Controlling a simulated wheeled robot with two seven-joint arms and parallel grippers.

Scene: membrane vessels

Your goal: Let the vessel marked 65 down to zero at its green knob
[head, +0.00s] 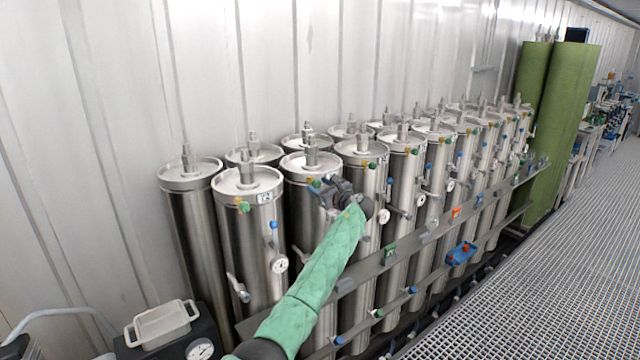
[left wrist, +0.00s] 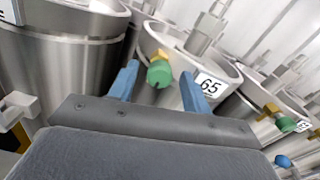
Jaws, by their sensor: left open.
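The steel vessel marked 65 (head: 299,215) stands in the front row, just right of the vessel marked 72. Its label, reading 65 (left wrist: 209,86), shows in the left wrist view; in the head view my gripper and arm cover that area. Its green knob (left wrist: 159,74) sits on a brass fitting near the top rim. My left gripper (left wrist: 159,68) is open, its two blue fingers on either side of the green knob in the picture. I cannot tell whether they touch it. In the head view the left gripper (head: 328,188) is at this vessel's upper front. Its gauge is not visible.
The vessel marked 72 (head: 250,215) stands to the left with its own green knob (head: 244,207) and gauge (head: 280,264). More vessels with similar knobs run to the right. A grey rail (head: 400,245) crosses in front. The grating floor (head: 540,270) at right is clear.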

